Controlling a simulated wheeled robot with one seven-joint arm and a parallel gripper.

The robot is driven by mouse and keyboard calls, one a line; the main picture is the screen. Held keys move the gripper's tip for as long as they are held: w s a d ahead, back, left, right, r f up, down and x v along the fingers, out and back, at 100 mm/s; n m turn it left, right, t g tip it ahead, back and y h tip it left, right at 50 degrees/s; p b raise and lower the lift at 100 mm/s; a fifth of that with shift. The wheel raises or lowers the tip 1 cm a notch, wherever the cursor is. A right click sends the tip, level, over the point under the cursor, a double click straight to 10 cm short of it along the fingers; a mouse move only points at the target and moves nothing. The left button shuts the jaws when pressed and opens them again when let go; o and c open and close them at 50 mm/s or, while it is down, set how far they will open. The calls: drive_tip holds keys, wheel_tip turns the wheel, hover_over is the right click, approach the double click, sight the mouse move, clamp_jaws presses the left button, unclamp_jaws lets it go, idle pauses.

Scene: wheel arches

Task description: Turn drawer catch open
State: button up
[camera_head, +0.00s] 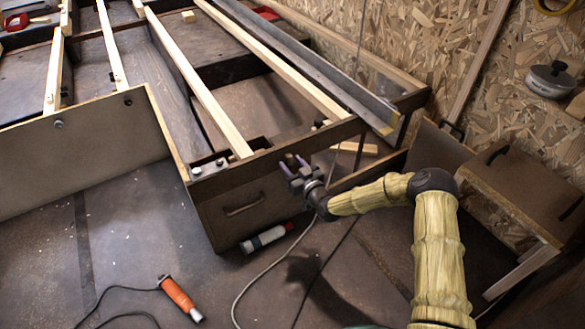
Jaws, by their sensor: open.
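My gripper (293,163) is at the frame's front rail, by the right upper end of the drawer front. Its two purple-tipped fingers are open and point up and away. I cannot make out the drawer catch; the gripper may hide it. I cannot tell whether the fingers touch the rail.
A white and red cylinder (264,238) lies on the floor below the drawer. An orange corded tool (180,297) lies at the front left. Cables cross the floor. A wooden cabinet (522,190) stands at the right against the chipboard wall (430,45).

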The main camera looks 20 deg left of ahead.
clamp_jaws()
drive_tip(key=shift+w+m, duration=0.1)
drive_tip(key=shift+m, duration=0.3)
drive_tip(key=m, duration=0.4)
drive_tip(key=shift+w+d+f, duration=0.15)
drive_tip(key=shift+w+d, duration=0.1)
drive_tip(key=shift+w+d+f+m+b, duration=0.15)
drive_tip(key=shift+f+m+b, duration=0.35)
drive_tip(key=shift+m, duration=1.75)
drive_tip(key=shift+w+d+f+m+b, duration=0.2)
drive_tip(key=shift+m+b, duration=0.65)
drive_tip(key=shift+m, duration=1.35)
drive_tip(key=shift+w+d+f+m+b, duration=0.15)
drive_tip(key=shift+f+m+b, duration=0.35)
drive_tip(key=shift+m, duration=1.75)
drive_tip(key=shift+r, duration=0.15)
